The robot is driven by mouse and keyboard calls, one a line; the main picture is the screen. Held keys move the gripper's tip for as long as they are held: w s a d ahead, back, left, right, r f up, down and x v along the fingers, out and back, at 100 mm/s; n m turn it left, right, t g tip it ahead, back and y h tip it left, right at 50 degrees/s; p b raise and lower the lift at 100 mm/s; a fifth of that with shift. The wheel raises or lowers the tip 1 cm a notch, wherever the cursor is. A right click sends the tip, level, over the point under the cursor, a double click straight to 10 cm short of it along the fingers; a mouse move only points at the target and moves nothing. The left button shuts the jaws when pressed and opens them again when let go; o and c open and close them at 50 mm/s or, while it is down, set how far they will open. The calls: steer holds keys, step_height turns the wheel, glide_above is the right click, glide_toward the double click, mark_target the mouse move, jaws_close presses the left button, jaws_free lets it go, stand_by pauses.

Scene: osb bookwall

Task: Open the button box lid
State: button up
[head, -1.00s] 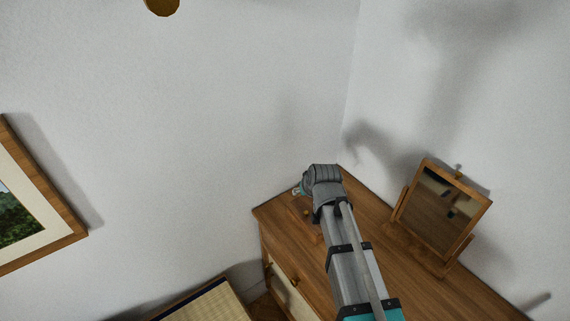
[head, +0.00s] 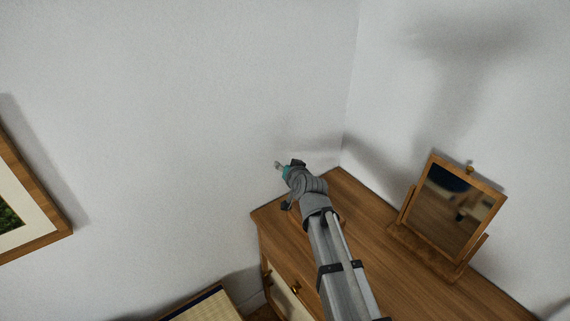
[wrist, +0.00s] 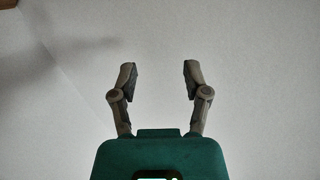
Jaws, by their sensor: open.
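My gripper (head: 279,164) is raised over the left back part of the dresser top in the head view and points up and to the left. In the wrist view its two fingers (wrist: 159,72) stand apart with nothing between them, only pale wall behind. I cannot make out the button box or its lid for certain now. My arm covers much of the dresser's left back area, where a wooden shape could be partly hidden. The gripper touches nothing that I can see.
The wooden dresser (head: 365,237) stands in the corner against white walls. A tilting mirror in a wooden frame (head: 452,212) stands on its right side. A framed picture (head: 40,218) hangs at left. A woven mat-like surface (head: 207,307) lies below left.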

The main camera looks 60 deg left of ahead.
steer(key=shift+w+a+r+m+t+y+b, duration=0.35)
steer(key=shift+a+m+t+y+b, duration=0.25)
steer(key=shift+m+y+b, duration=0.2)
steer(key=shift+w+a+r+m+t+y+b, duration=0.25)
steer(key=shift+a+m+t+y+b, duration=0.35)
steer(key=shift+b, duration=0.3)
steer(key=shift+d+r, duration=0.1)
steer(key=shift+s, duration=0.15)
